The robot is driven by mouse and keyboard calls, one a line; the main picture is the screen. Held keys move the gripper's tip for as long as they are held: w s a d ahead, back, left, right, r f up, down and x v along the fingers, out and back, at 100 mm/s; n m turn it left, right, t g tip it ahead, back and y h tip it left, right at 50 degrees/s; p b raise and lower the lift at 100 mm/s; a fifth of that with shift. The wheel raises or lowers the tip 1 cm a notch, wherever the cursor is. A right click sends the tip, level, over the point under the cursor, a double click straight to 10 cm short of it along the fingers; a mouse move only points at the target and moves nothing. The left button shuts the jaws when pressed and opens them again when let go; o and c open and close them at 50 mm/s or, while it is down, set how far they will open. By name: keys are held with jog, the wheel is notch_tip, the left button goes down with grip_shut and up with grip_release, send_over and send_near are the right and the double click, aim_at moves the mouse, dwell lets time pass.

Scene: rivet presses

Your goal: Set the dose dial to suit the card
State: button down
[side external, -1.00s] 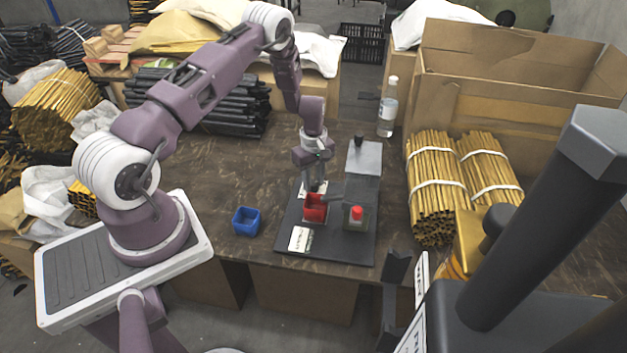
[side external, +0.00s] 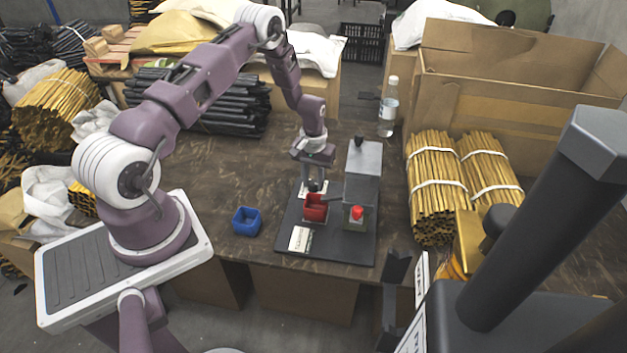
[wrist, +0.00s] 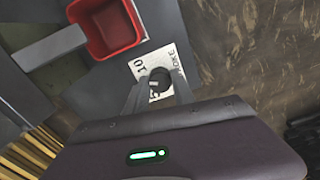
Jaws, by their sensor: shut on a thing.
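The dose dial (wrist: 157,80) is a small dark round knob on a white plate (wrist: 166,60) with printed lettering, "10" and partly covered letters showing. In the wrist view my gripper (wrist: 158,88) has its two fingers on either side of the dial, shut on it. In the side view my gripper (side external: 314,187) reaches down behind the red bin and hides most of the dial. The card (side external: 301,239) is a white printed sheet at the front left of the dark base; its print is too small to read.
The red bin (side external: 316,210) sits right by the dial, also in the wrist view (wrist: 104,27). The grey press (side external: 363,182) stands to its right, with a red button (side external: 357,212). A blue bin (side external: 246,221) is on the table to the left. A bottle (side external: 388,108) stands behind.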

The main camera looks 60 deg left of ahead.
aim_at(313, 183)
jog(key=shift+m, duration=2)
jog(key=c, duration=1.1)
grip_release()
jog(key=shift+o, duration=0.2)
notch_tip(313, 183, up, 7)
jog(key=shift+r, duration=0.1)
